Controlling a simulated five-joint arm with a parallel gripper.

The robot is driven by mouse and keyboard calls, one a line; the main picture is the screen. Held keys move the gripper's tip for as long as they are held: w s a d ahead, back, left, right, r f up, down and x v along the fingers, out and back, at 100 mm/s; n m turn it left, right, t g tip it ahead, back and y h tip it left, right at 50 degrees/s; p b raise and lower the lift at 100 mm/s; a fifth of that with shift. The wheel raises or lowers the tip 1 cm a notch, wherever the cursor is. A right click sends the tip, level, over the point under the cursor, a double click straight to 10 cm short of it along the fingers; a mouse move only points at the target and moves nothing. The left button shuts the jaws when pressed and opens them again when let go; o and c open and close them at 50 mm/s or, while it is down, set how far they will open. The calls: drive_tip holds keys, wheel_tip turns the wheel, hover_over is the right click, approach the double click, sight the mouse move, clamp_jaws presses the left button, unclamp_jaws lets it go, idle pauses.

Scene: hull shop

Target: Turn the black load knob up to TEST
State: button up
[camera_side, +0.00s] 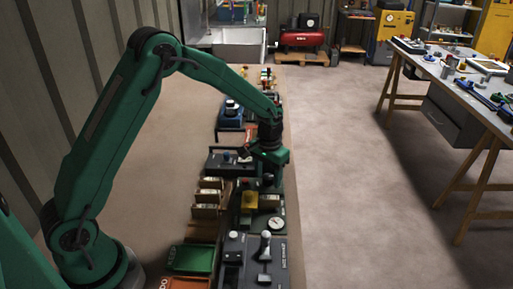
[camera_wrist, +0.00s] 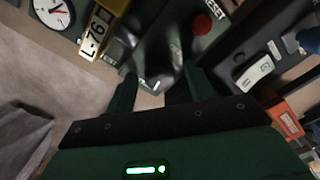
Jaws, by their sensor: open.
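In the wrist view, my gripper (camera_wrist: 158,82) is open over a dark green panel. Its two fingers stand on either side of a dark, shiny, rounded shape (camera_wrist: 157,62) that looks like the black load knob. I cannot tell whether the fingers touch it. No TEST mark is readable, so the knob's setting cannot be told. In the side view, my gripper (camera_side: 268,178) points down at the far end of a green unit (camera_side: 248,222) and hides the knob.
Near the knob are a red RESET button (camera_wrist: 201,23), a plate reading L-76 (camera_wrist: 95,34) and a white dial gauge (camera_wrist: 52,11). A dark unit with a blue knob (camera_side: 227,156) stands close by on the left. A lever box (camera_side: 265,246) stands in front. The bench's left side is mostly bare.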

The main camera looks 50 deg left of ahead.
sight(268, 176)
drive_tip(key=shift+c, duration=0.2)
drive_tip(key=c, duration=0.9)
idle(0.5)
drive_tip(key=o, duration=0.9)
drive_tip(key=shift+o, duration=0.2)
drive_tip(key=shift+r, duration=3.95)
